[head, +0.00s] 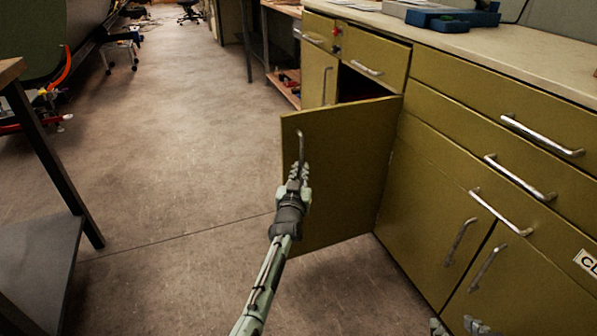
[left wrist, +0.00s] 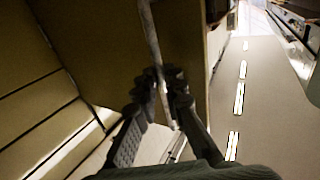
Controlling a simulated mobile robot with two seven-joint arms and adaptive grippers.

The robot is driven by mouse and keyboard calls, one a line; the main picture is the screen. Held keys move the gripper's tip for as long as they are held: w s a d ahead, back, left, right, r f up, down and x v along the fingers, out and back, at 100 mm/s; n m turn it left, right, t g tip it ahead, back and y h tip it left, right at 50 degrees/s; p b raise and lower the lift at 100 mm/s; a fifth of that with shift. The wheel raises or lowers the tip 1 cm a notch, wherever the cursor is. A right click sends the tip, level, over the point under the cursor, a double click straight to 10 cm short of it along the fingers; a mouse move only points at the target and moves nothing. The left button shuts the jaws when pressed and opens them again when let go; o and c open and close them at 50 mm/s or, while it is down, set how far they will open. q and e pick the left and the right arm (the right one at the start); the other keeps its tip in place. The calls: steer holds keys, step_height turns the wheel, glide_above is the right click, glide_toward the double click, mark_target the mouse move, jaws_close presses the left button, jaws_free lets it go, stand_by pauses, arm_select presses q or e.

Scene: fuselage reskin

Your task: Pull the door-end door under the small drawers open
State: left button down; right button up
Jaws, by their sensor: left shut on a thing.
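The olive door (head: 345,165) under the small drawers stands swung well out from the cabinet, with a dark opening showing behind its top edge. Its metal handle (head: 300,143) is upright near the door's free edge. My left gripper (head: 298,172) is shut on the lower part of that handle. In the left wrist view the handle (left wrist: 151,35) runs down between the fingers of my left gripper (left wrist: 168,85), close to the door face (left wrist: 110,40). My right gripper (head: 455,327) shows only in part at the bottom edge of the head view, in front of the lower cabinet doors.
Small drawers (head: 375,55) sit above the opening. More drawers and closed doors with bar handles (head: 541,135) run to the right under a pale worktop (head: 540,55). A dark-legged table (head: 45,230) stands at the left. The floor (head: 180,140) between is clear.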

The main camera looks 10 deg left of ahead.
arm_select(q)
steer(key=shift+w+d+r, duration=0.15)
steer(key=shift+d+r, duration=0.3)
steer(key=shift+d, duration=0.1)
steer(key=shift+w+d+r, duration=0.15)
steer(key=shift+d+r, duration=0.25)
steer(key=shift+d, duration=0.15)
steer(key=c, duration=2)
jaws_free()
steer(key=shift+c, duration=0.2)
steer(key=shift+o, duration=0.8)
steer(key=shift+d, duration=0.25)
steer(key=shift+a+f, duration=0.25)
steer(key=shift+a, duration=0.1)
